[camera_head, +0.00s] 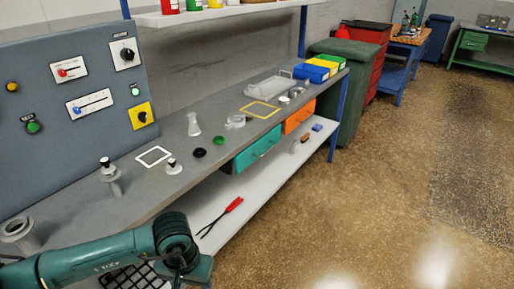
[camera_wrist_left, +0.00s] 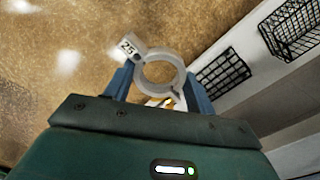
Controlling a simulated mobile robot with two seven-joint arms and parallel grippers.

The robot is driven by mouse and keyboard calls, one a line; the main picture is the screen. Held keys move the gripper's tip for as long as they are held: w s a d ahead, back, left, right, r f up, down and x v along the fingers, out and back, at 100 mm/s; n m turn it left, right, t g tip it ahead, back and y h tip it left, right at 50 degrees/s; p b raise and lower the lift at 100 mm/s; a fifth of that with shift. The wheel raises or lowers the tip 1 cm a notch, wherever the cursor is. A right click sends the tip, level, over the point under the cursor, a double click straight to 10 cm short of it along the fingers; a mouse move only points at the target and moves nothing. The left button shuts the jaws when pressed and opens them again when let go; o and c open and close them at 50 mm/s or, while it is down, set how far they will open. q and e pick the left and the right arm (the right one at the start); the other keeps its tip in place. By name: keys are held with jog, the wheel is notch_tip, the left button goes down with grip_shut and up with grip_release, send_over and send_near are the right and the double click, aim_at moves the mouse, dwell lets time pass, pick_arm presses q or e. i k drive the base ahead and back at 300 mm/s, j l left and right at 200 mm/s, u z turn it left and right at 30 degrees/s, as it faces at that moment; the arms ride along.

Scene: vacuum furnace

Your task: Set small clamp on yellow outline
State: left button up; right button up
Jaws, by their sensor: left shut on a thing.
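The small clamp (camera_wrist_left: 138,75) is a grey ring with a tab marked 25. In the left wrist view it sits between the blue fingers of my left gripper (camera_wrist_left: 160,88), which is shut on it. The floor shows behind it. In the head view my left arm crosses the bottom left, and its fingers and the clamp are not visible there. The yellow outline (camera_head: 252,115) lies on the grey bench top, towards its far end, and looks empty. My right gripper is in neither view.
A white outline (camera_head: 153,156) lies nearer. A clear tray (camera_head: 270,88) and coloured bins (camera_head: 312,72) are beyond. Open floor lies to the right.

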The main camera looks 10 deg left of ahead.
aim_at(259, 109)
jog(key=i+l+u, duration=0.2)
jog(key=i+l, duration=0.45)
jog(key=i, duration=0.25)
jog(key=i+l+u, duration=0.2)
jog(key=i+l, duration=0.6)
jog(key=i, duration=0.1)
